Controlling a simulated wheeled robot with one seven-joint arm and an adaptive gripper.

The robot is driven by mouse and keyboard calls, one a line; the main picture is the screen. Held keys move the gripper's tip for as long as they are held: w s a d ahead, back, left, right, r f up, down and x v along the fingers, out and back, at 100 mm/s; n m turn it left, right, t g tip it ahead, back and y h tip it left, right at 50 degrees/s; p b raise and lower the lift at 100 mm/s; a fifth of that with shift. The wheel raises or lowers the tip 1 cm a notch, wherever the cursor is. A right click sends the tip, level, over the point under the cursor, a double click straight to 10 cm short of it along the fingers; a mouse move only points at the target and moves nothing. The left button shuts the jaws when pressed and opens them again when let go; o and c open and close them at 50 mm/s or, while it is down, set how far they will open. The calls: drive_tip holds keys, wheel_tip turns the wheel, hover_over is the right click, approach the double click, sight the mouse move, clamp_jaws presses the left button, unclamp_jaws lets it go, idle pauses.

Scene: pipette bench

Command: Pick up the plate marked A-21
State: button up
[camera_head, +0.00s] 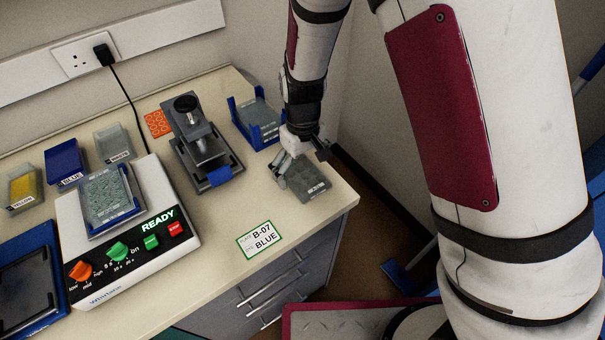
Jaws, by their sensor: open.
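A clear grey plate (303,182) lies on the bench near its right end, with a small label on its front edge that is too small to read. My gripper (299,157) is open, just above and behind this plate, with one finger by its left back corner; I cannot tell whether it touches. A second plate (258,113) stands in a blue holder (238,118) behind and left of my gripper. A third plate (110,195) sits on the white machine. None of the plate labels can be read surely as A-21.
The white machine (140,250) shows READY. A card (259,240) reads B-07 BLUE. A black press-like device (195,150) stands left of my gripper. The bench's front right edge is close to the plate.

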drive_tip(key=shift+f, duration=0.45)
drive_tip(key=c, duration=1.3)
drive_tip(key=shift+s, duration=0.1)
drive_tip(key=shift+c, duration=0.5)
drive_tip(key=shift+d+f, duration=0.1)
